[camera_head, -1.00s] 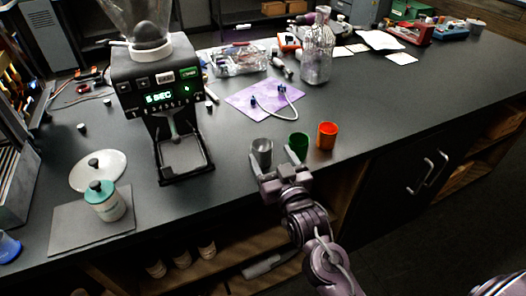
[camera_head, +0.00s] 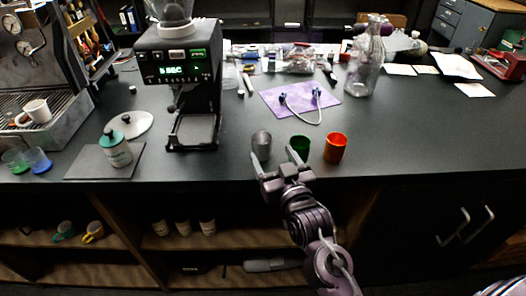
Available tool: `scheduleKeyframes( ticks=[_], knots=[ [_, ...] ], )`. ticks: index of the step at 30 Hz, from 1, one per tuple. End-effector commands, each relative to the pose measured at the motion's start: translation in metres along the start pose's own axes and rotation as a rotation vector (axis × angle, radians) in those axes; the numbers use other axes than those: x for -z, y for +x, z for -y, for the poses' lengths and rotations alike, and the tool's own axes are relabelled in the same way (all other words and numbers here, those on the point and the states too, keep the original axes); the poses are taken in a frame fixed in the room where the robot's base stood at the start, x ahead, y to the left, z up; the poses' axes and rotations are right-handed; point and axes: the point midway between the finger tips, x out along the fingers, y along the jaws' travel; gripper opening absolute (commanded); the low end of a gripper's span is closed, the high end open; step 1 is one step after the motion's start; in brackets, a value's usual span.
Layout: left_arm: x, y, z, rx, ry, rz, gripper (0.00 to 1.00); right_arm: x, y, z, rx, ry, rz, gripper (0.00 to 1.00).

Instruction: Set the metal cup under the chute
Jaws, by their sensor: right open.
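The grey metal cup (camera_head: 262,144) stands upright near the front edge of the dark counter. A green cup (camera_head: 299,146) and an orange cup (camera_head: 335,148) stand in a row to its right. My right gripper (camera_head: 276,164) is open at the counter edge, its left finger in front of the metal cup and its right finger by the green cup. I cannot tell whether the fingers touch them. The black grinder (camera_head: 180,68) with a green lit display stands to the left, its chute above an empty-looking tray (camera_head: 193,131). My left gripper is not in view.
A jar with a teal lid (camera_head: 116,149) stands on a grey mat (camera_head: 84,163) left of the grinder. A purple cloth (camera_head: 299,102) with a hose lies behind the cups, and a glass bottle (camera_head: 365,68) stands behind right. The counter between grinder and metal cup is clear.

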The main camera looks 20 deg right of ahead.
Motion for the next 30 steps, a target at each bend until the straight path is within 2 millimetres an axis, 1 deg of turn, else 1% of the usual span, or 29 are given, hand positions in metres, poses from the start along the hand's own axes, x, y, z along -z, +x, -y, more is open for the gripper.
scheduleKeyframes(
  ticks=[2,5,13,18,21,24,29,30],
  knots=[
    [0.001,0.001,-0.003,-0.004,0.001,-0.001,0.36,-0.001,0.001,0.0,0.0,0.001,0.0,0.72],
    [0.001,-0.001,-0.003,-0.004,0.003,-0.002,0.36,0.0,0.008,0.0,0.0,0.0,-0.001,0.72],
    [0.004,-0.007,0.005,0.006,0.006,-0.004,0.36,0.001,0.038,0.0,-0.001,0.001,-0.002,0.72],
    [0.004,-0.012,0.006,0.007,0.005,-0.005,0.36,0.001,0.065,0.0,0.0,0.001,-0.001,0.72],
    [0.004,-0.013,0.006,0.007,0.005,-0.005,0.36,0.001,0.074,0.0,0.0,0.001,0.0,0.72],
    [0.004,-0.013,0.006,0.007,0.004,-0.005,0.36,0.0,0.078,0.0,0.0,0.001,0.0,0.72],
    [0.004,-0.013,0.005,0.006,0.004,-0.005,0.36,-0.001,0.078,0.0,0.0,0.001,0.0,0.72],
    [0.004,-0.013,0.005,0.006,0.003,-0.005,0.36,-0.001,0.078,0.0,0.0,0.0,0.0,0.69]
  ],
)
